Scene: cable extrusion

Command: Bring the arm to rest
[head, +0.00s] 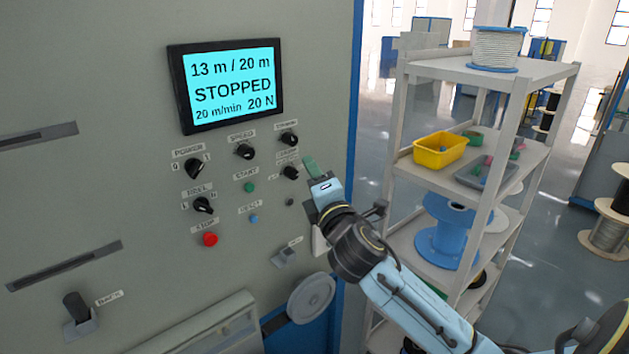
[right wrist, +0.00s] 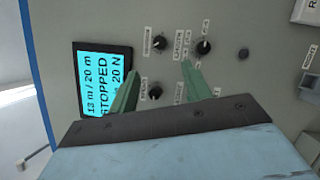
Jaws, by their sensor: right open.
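My right gripper (head: 311,168) is in front of the machine's control panel, just right of the knobs. In the right wrist view its two green fingers (right wrist: 160,72) are apart with nothing held between them, and they point at the panel. A black knob (right wrist: 155,91) shows in the gap behind them; whether a fingertip touches the panel I cannot tell. The screen (head: 231,84) reads 13 m / 20 m, STOPPED, 20 m/min, 20 N. It also shows sideways in the right wrist view (right wrist: 100,95). My left gripper is not in view.
The panel has a power knob (head: 194,168), a reel knob (head: 203,205), a green start button (head: 250,187) and a red stop button (head: 210,239). A shelf rack (head: 545,72) with a yellow bin (head: 440,150) and a blue spool (head: 446,232) stands close at right.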

